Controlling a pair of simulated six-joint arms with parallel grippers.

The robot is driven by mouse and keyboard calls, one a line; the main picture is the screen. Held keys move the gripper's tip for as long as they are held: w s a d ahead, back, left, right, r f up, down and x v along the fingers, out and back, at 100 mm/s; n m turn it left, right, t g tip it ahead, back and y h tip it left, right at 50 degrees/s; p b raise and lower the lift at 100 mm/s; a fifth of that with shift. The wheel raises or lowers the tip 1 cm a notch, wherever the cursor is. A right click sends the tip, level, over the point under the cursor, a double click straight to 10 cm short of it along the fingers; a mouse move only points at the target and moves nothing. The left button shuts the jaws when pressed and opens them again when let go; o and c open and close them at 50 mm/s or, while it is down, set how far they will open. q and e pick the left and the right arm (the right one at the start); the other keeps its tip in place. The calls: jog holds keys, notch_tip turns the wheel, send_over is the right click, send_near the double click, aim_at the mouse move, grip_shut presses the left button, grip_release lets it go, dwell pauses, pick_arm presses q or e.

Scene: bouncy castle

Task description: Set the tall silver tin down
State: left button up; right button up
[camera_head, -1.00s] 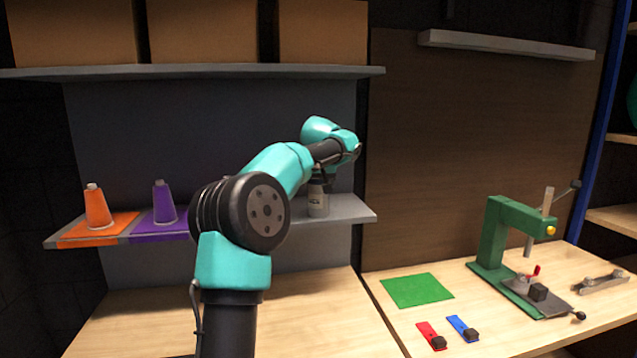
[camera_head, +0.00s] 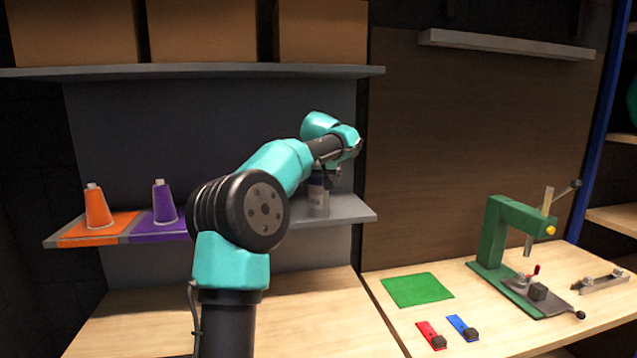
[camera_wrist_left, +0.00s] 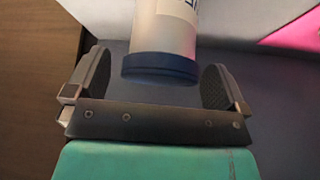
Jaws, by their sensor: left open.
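The tall silver tin (camera_head: 318,198) stands upright near the right end of the grey middle shelf, its upper part dark. In the left wrist view the tin (camera_wrist_left: 164,30) shows a pale body with a dark blue end towards me. My left gripper (camera_head: 333,176) is beside the tin's upper part, partly overlapping it in the head view. In the wrist view its fingers are spread either side of the tin, with a gap on both sides. My right gripper is not in view.
The grey shelf (camera_head: 350,209) also holds an orange cone (camera_head: 97,207) and a purple cone (camera_head: 164,203) on coloured patches. A pink patch (camera_wrist_left: 298,40) shows in the wrist view. An upper shelf (camera_head: 200,71) with boxes is overhead. A green press (camera_head: 492,235) stands on the workbench.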

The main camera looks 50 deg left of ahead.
pick_arm(q)
jog(key=v, duration=1)
jog(key=shift+r, duration=0.35)
jog(key=shift+d+f, duration=0.1)
jog(key=shift+d, duration=0.05)
jog(key=w+d+f+m+h, duration=0.25)
jog(key=w+d+f, duration=0.25)
jog(key=d+f, duration=0.35)
jog(key=w+d+f+m+h, duration=0.2)
jog(key=w+d+f+m, duration=0.25)
jog(key=d+f, duration=0.35)
jog(key=d+f+m+g+h, duration=0.1)
jog(key=d+f+m+h, duration=0.25)
jog(key=d+f, duration=1.4)
jog(key=s+d+f+g+h, duration=0.1)
jog(key=s+d+f, duration=0.1)
jog(key=s+f, duration=0.35)
jog(key=s+d+f, duration=0.2)
jog(key=d+f, duration=0.1)
jog(key=f, duration=0.5)
jog(key=s+d+f+g+h, duration=0.1)
jog(key=s+d+f, duration=0.1)
jog(key=s+f, duration=0.35)
jog(key=s+a+f+n+y, duration=0.1)
jog(key=s+f+n, duration=0.1)
jog(key=s+f, duration=1.4)
notch_tip(320, 180, down, 3)
jog(key=shift+a+r+g, duration=0.15)
jog(key=shift+a+g, duration=0.15)
jog(key=shift+a, duration=0.1)
